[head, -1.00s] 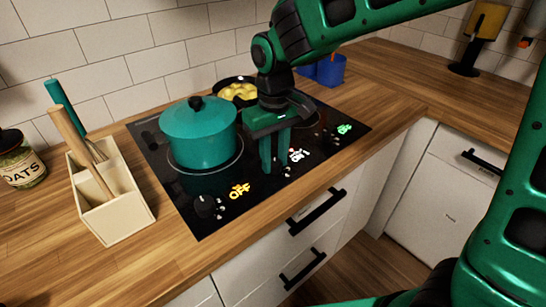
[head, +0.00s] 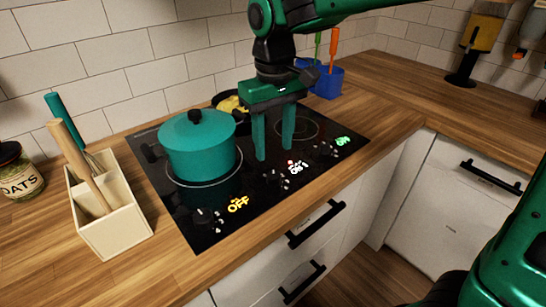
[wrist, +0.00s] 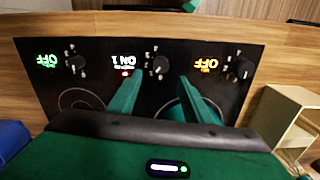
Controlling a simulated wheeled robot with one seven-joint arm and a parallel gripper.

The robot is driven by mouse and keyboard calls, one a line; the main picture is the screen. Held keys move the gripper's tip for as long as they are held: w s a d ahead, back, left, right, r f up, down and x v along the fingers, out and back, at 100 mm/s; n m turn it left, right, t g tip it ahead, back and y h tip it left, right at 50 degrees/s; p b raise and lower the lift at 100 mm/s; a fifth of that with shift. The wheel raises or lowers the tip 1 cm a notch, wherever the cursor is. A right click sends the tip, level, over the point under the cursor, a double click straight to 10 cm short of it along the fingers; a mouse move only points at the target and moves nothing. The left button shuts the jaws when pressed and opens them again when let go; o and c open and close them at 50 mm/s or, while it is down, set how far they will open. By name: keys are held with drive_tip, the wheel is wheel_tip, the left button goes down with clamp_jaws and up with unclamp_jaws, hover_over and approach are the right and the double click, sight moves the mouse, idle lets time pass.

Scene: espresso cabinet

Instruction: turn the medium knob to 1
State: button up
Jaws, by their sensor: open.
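The black cooktop (head: 232,222) has three knobs along its front edge. The middle knob (head: 271,177) has a white label reading ON 1 (head: 297,168) with a red light. It also shows in the wrist view (wrist: 160,69), beyond the gap between my fingers. The left knob (head: 204,215) has an orange OFF label; in the wrist view it is on the right (wrist: 240,70).
A teal lidded pot (head: 199,147) stands left of my gripper. A pan with yellow food (head: 232,104) is behind. A wooden utensil holder (head: 112,225) stands left of the cooktop, a blue container (head: 327,83) at the back right. The counter to the right is mostly clear.

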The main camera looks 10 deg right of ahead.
drive_tip(key=shift+r, duration=1.25)
